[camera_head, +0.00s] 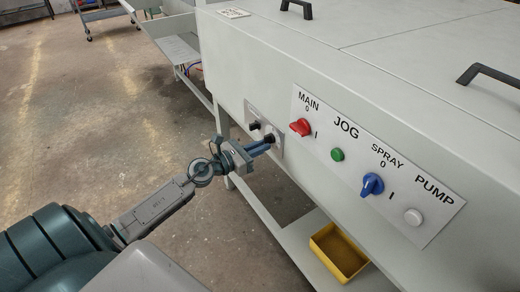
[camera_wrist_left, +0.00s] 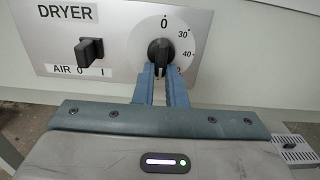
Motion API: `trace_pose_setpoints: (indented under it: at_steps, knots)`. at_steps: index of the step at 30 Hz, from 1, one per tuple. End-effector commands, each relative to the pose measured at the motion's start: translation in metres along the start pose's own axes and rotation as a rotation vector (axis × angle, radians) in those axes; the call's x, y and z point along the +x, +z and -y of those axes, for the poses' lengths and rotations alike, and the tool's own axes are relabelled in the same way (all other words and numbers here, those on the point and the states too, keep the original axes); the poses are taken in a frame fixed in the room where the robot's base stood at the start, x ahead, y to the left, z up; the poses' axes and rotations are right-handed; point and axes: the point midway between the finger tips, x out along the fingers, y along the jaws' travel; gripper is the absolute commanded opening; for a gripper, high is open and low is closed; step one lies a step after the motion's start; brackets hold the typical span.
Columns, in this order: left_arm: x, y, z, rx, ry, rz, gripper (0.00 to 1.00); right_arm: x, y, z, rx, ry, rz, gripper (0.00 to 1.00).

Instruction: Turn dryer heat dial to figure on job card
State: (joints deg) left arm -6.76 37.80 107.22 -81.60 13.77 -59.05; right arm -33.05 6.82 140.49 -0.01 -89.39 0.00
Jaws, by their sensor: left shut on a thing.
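The dryer heat dial is a round black knob (camera_wrist_left: 160,52) on the grey DRYER panel (camera_wrist_left: 205,25). Its scale shows 0 at the top, 30 and 40 to the right, and a partly hidden figure lower right. A small white mark near the knob's top appears to point close to 0. My left gripper (camera_wrist_left: 161,78) is shut on the knob, its blue fingers covering the lower part. The knob also shows in the head view (camera_head: 269,138), at the tips of my left gripper (camera_head: 262,147). A white card (camera_head: 234,13) lies on the machine top, its print unreadable. My right gripper is out of view.
A black AIR switch (camera_wrist_left: 89,49) sits left of the dial. On the panel to the right are a red MAIN switch (camera_head: 301,127), green JOG button (camera_head: 337,154), blue SPRAY switch (camera_head: 372,185) and white PUMP button (camera_head: 413,217). A yellow bin (camera_head: 338,254) stands below.

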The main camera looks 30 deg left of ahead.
Motion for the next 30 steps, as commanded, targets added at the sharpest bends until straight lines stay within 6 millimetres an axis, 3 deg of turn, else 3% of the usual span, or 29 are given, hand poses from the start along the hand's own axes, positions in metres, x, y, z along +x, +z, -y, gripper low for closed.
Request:
trace_pose_setpoints:
  at_steps: [17, 18, 20, 30]
  knots:
    - [-0.0002, -0.0005, -0.0004, 0.031, 0.0, -0.002, 0.0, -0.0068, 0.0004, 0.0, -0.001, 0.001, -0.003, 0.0]
    - [-0.0002, -0.0006, -0.0004, 0.031, 0.0, -0.002, 0.19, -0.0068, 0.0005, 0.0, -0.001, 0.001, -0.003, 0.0]
    - [-0.0002, -0.0005, -0.0005, 0.031, 0.0, -0.001, 0.3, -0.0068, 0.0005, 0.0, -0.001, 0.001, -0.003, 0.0]
    - [-0.0013, -0.0007, -0.0005, 0.03, 0.0, -0.001, 0.33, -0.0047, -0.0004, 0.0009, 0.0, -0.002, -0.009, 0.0]
